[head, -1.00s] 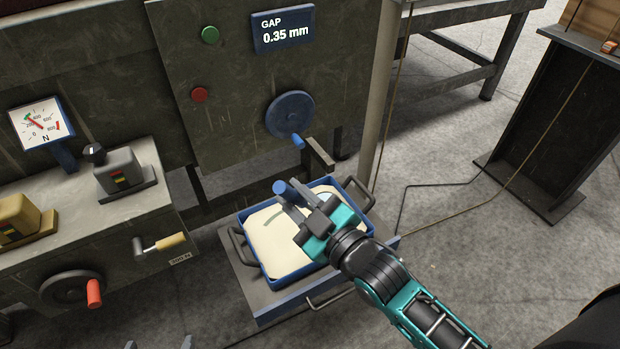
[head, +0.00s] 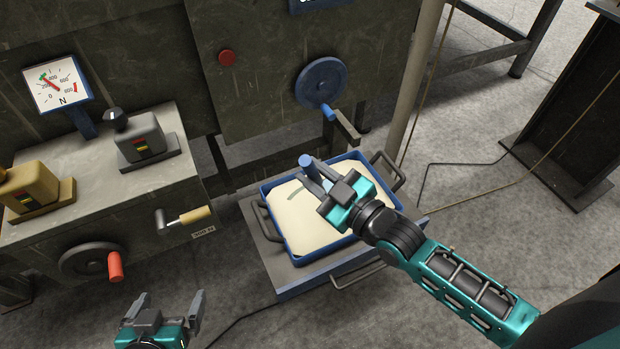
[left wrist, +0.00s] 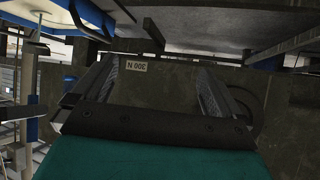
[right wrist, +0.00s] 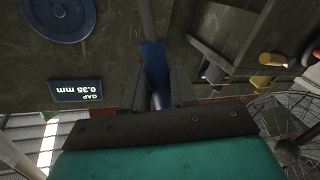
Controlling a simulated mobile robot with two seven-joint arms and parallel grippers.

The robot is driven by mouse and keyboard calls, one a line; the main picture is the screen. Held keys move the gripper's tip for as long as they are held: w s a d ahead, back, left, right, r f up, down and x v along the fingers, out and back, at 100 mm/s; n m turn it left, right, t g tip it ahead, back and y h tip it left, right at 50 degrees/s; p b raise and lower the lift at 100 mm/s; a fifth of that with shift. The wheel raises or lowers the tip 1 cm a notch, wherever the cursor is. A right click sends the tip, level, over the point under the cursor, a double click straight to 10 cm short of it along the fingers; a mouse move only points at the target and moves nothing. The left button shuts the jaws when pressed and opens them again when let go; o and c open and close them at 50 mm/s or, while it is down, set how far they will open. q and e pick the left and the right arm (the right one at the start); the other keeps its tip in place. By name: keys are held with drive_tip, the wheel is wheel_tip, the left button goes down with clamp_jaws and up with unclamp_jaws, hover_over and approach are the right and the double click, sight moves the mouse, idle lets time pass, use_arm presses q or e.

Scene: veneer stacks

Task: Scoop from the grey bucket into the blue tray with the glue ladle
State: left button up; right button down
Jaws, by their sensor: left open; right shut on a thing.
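The blue tray (head: 277,250) is in the head view, low in front of the machine, with a flat cream-coloured filling. My right gripper (head: 322,187) is over the tray's far right part, shut on the blue handle of the glue ladle (head: 306,161). The handle also shows between the fingers in the right wrist view (right wrist: 154,62). The ladle's bowl cannot be made out. My left gripper (head: 168,312) is open and empty at the bottom of the head view, left of the tray. I see no grey bucket.
The tray stands on a grey base (head: 268,262) with wire handles. A blue handwheel (head: 321,82) with a crank hangs close behind it. A bench with a wooden-handled crank (head: 185,217) and red-handled wheel (head: 92,262) is left. Open floor lies right.

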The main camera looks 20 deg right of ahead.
drive_tip(key=shift+w+d+r+m+g+b, duration=0.2)
drive_tip(key=shift+w+d+m+g+b, duration=0.1)
drive_tip(key=shift+w+d+m, duration=0.7)
drive_tip(key=shift+w+d+f+m+g+y+b, duration=0.9)
drive_tip(key=shift+w+d+f+m+g+b, duration=0.9)
drive_tip(key=shift+w+d+m+b, duration=5.6)
use_arm(q)
drive_tip(key=w+d+f+b, duration=0.1)
drive_tip(key=d+f, duration=0.1)
drive_tip(key=f, duration=0.4)
drive_tip(key=d+f+h+b, duration=0.1)
drive_tip(key=d+f+b, duration=0.1)
drive_tip(key=f, duration=0.4)
drive_tip(key=shift+w, duration=0.4)
use_arm(e)
drive_tip(key=w+d+f+m+y, duration=0.2)
drive_tip(key=d+f, duration=0.5)
drive_tip(key=f, duration=0.3)
drive_tip(key=shift+m+g, duration=0.3)
drive_tip(key=shift+g, duration=0.1)
